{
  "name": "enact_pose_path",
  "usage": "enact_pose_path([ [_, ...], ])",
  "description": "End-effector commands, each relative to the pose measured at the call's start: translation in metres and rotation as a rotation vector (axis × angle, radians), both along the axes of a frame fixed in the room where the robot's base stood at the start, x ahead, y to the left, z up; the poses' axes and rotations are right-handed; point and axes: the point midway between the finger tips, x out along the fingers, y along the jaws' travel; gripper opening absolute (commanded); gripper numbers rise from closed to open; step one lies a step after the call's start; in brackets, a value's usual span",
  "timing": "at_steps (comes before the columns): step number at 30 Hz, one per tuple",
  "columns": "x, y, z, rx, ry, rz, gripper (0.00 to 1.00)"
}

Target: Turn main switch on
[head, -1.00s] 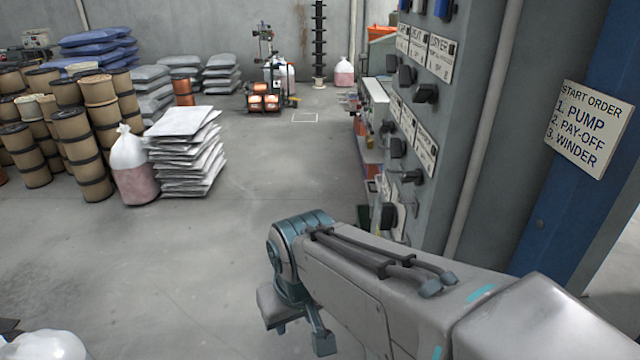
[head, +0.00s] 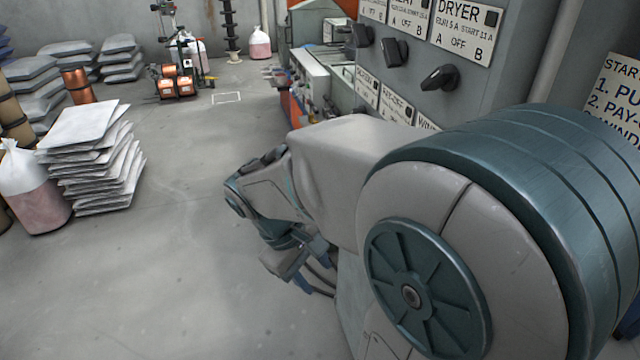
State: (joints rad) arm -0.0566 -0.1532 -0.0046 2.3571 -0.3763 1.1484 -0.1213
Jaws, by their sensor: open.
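A grey switch panel (head: 520,40) stands at the upper right, with black rotary switches under white labels. The nearest switch (head: 440,78) sits by the label reading DRYER (head: 465,25), marked A, OFF and B. Two more switches, a middle one (head: 395,52) and a left one (head: 362,36), sit farther along the row. No label reading main can be made out. A lower row of labels (head: 395,105) is partly hidden behind my arm. My gripper (head: 308,276) is small and partly hidden below my arm, left of the panel, open and apart from the switches.
A start order sign (head: 612,95) hangs at the right, cut by the frame and my arm. Stacked white sacks (head: 95,150) and a bag of pink material (head: 35,190) stand at left. A bench with equipment (head: 310,75) lies beyond the panel. The floor between is clear.

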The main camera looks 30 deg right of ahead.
Motion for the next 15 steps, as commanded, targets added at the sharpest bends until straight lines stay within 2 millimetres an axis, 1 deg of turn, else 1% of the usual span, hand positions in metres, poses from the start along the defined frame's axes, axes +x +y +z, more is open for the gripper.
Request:
enact_pose_path([
  [1,0.006,-0.009,-0.009,-0.058,0.085,0.051,0.42],
  [5,0.024,-0.034,-0.017,-0.209,0.286,0.183,0.42],
  [9,0.050,-0.056,-0.025,-0.374,0.499,0.317,0.42],
  [12,0.072,-0.067,-0.030,-0.494,0.646,0.406,0.42],
  [15,0.096,-0.074,-0.036,-0.609,0.779,0.485,0.42],
])
